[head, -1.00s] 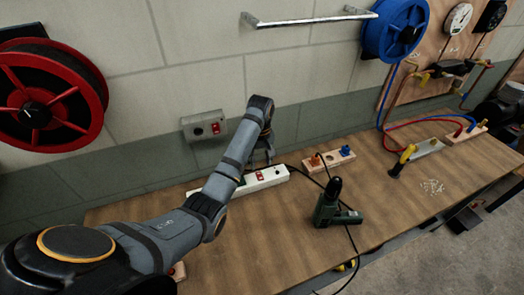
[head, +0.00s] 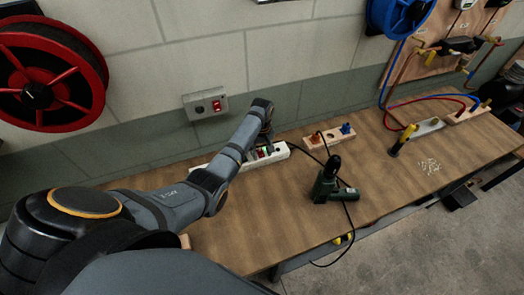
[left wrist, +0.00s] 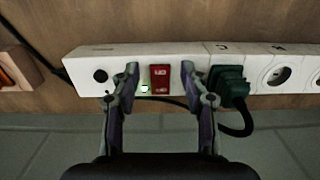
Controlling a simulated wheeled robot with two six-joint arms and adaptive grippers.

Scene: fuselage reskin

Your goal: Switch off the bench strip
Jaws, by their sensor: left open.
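The white bench strip (head: 281,149) lies along the back of the bench by the wall, partly hidden by my left arm. My left gripper (left wrist: 160,76) is open, with one finger on each side of the red switch. I cannot tell whether the fingers touch the strip. In the head view the left gripper (head: 265,142) is at the strip. The right gripper is not in view.
A dark green plug (left wrist: 228,84) with a cable sits in the strip close to one finger. A green drill (head: 328,185) stands on the bench. A wooden block (head: 329,138) with coloured parts is to the right. A wall box with a red switch (head: 205,104) is above.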

